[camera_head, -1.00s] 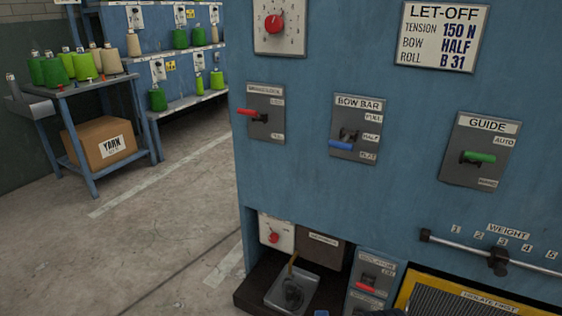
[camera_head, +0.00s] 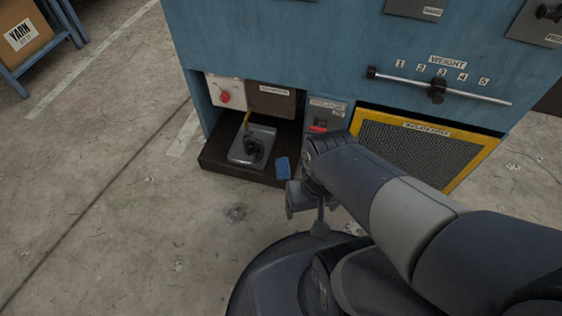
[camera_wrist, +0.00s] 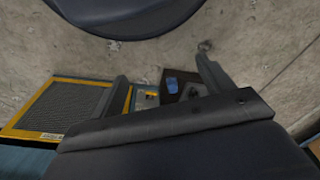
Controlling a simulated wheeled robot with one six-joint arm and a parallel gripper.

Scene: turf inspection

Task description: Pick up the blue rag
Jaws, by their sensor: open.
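The blue rag (camera_head: 282,167) is a small piece of cloth at the right end of a dark low ledge (camera_head: 215,153) at the machine's foot. It also shows in the wrist view (camera_wrist: 172,84), between my fingers in the picture but some way beyond them. My gripper (camera_head: 305,219) is open and empty, in front of the ledge and a little right of the rag in the head view. Its two spread fingers (camera_wrist: 161,70) also show in the wrist view. Nothing touches the rag that I can see.
A grey metal tray (camera_head: 238,154) with a dark item and a brush-like handle sits left of the rag. A red-switched panel (camera_head: 327,113) and a yellow-framed grille (camera_head: 480,160) are to the right. A yarn box (camera_head: 22,33) is far left. The floor in front is open.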

